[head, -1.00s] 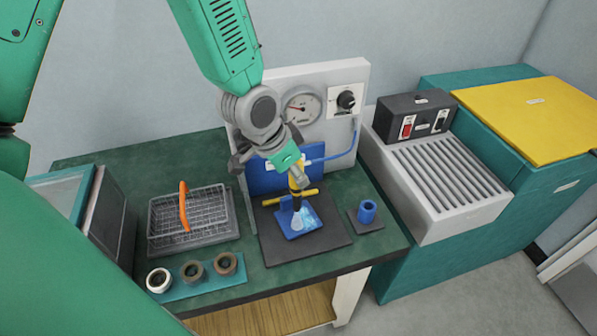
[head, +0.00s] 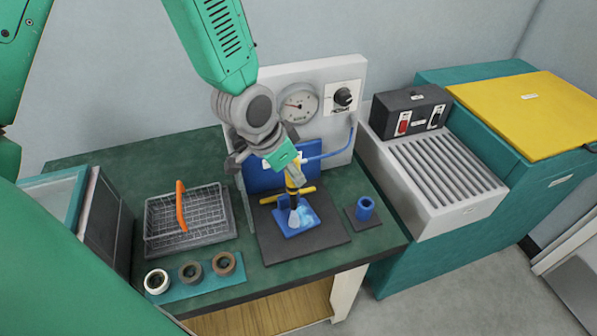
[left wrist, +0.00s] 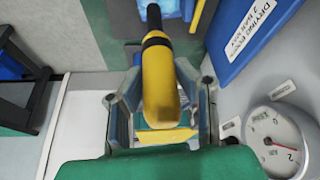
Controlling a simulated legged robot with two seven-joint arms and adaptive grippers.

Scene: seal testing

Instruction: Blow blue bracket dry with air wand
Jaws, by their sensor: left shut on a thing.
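The blue bracket (head: 311,220) lies on a dark grey mat (head: 325,238), with a pale bluish-white cone of air over it. My left gripper (head: 293,178) is shut on the yellow air wand (head: 295,185), which points down with its tip just above the bracket. The left wrist view also shows the yellow wand (left wrist: 160,85) between the fingers, with its black end pointing away. A yellow bar (head: 275,199) lies crosswise behind the bracket. The gripper's fingers partly hide the wand. My right gripper is not in view.
A blue cup-like holder (head: 365,209) stands empty on the right. A wire basket (head: 212,215) with an orange handle and several tape-like rings (head: 191,271) are on the left. A gauge panel (head: 325,130) stands behind; a ribbed white unit (head: 470,215) stands right.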

